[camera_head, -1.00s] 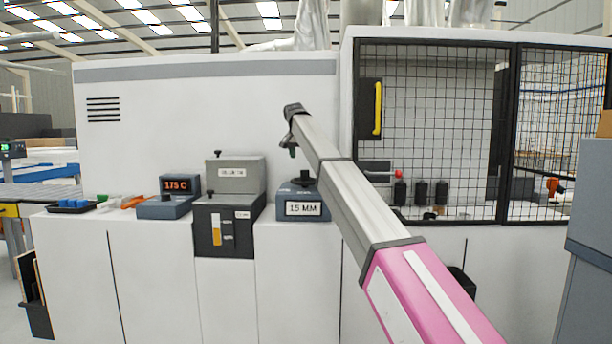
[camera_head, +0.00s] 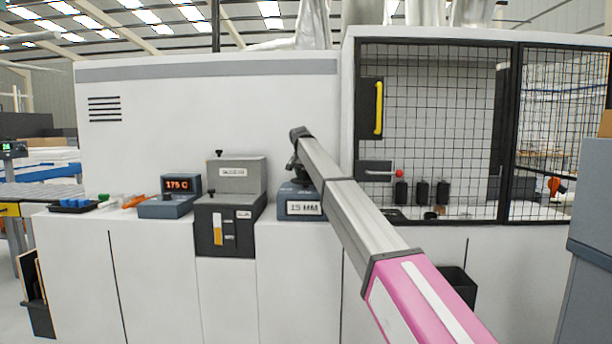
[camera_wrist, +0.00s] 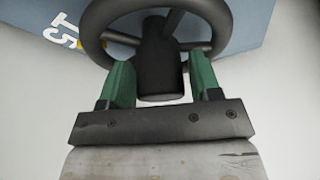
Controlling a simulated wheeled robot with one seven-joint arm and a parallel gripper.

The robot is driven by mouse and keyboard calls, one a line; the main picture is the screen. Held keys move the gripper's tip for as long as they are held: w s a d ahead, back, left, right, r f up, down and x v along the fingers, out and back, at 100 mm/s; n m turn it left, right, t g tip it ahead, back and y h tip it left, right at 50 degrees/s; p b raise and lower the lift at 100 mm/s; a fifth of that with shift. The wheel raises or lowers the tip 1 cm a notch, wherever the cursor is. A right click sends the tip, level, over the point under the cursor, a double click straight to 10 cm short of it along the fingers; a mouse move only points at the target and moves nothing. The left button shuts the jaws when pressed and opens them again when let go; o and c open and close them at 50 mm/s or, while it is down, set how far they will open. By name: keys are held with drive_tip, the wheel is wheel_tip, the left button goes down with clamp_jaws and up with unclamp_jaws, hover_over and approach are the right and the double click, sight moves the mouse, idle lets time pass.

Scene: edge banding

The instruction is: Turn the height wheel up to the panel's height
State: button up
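The height wheel is a dark hand wheel with a round rim, spokes and a thick black hub. In the wrist view the wheel (camera_wrist: 160,62) fills the top middle. It sits on a blue-grey box (camera_head: 290,211) with a white label that seems to read 15 MM. My gripper (camera_wrist: 161,72) has green fingers, one on each side of the hub, within the rim's outline. Narrow gaps seem to show between fingers and hub, so it looks open. In the head view my gripper (camera_head: 293,168) is small and dark over the box, and my arm partly hides the wheel. I cannot pick out the panel.
Left of the box stands a dark grey unit (camera_head: 229,228) with an orange gauge. Further left is a heater display (camera_head: 181,185) reading 175 C. A mesh guard door (camera_head: 440,130) with a yellow handle is to the right. The white machine front (camera_head: 150,270) drops away below.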

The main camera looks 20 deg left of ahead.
drive_tip(key=c, duration=0.6)
drive_tip(key=shift+o, duration=0.2)
drive_tip(key=m+h, duration=0.1)
drive_tip(key=m, duration=0.2)
drive_tip(key=m+h, duration=0.1)
drive_tip(key=m, duration=0.1)
drive_tip(key=shift+a+r+m+g, duration=0.1)
drive_tip(key=shift+m+g, duration=0.3)
drive_tip(key=m+g, duration=0.1)
drive_tip(key=m, duration=0.2)
drive_tip(key=m+g+h, duration=0.1)
drive_tip(key=m, duration=0.1)
drive_tip(key=shift+m, duration=0.4)
drive_tip(key=o, duration=0.9)
drive_tip(key=shift+h, duration=0.3)
